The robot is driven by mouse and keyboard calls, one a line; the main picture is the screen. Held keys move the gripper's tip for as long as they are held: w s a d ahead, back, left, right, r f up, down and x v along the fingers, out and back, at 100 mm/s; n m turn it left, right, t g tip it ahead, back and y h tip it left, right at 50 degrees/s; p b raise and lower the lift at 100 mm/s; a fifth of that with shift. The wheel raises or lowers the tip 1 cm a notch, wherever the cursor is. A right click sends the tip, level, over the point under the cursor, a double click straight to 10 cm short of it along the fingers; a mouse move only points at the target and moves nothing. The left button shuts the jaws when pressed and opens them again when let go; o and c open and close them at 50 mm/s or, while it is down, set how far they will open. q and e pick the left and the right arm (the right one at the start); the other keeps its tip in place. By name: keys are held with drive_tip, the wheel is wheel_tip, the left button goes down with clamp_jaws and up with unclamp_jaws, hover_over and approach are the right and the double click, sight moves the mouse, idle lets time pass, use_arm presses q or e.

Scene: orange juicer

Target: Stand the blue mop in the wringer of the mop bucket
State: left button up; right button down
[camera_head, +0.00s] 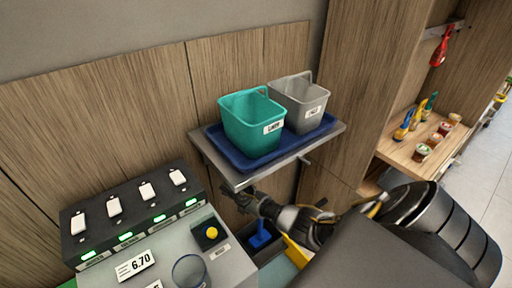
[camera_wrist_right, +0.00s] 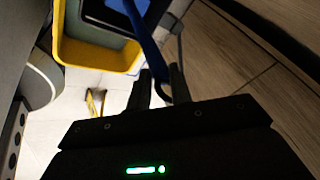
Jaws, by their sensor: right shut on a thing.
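The yellow mop bucket (camera_wrist_right: 68,48) shows at upper left in the wrist view, with a dark, blue-edged part (camera_wrist_right: 112,14) inside that may be the wringer. A yellow edge (camera_head: 296,252) also shows in the head view, partly behind my arm. My right gripper (camera_wrist_right: 160,86) is shut on the blue mop's handle (camera_wrist_right: 148,42), which runs upward in that view beside the bucket. In the head view my right gripper (camera_head: 247,197) is below the shelf. A blue piece (camera_head: 260,236) shows in a dark box under it; I cannot tell whether it is the mop's head. My left gripper is not in view.
A shelf (camera_head: 232,180) with a blue tray (camera_head: 228,152), a teal bucket (camera_head: 250,122) and a grey bucket (camera_head: 300,102) is just above my right gripper. A counter (camera_head: 175,248) stands at lower left. A wooden cabinet (camera_head: 365,80) is at right.

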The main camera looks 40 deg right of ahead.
drive_tip(key=shift+f, duration=0.55)
drive_tip(key=c, duration=1.3)
unclamp_jaws()
drive_tip(key=shift+s, duration=0.1)
drive_tip(key=shift+o, duration=0.2)
drive_tip(key=v, duration=0.8)
drive_tip(key=shift+r, duration=0.4)
drive_tip(key=shift+d, duration=0.15)
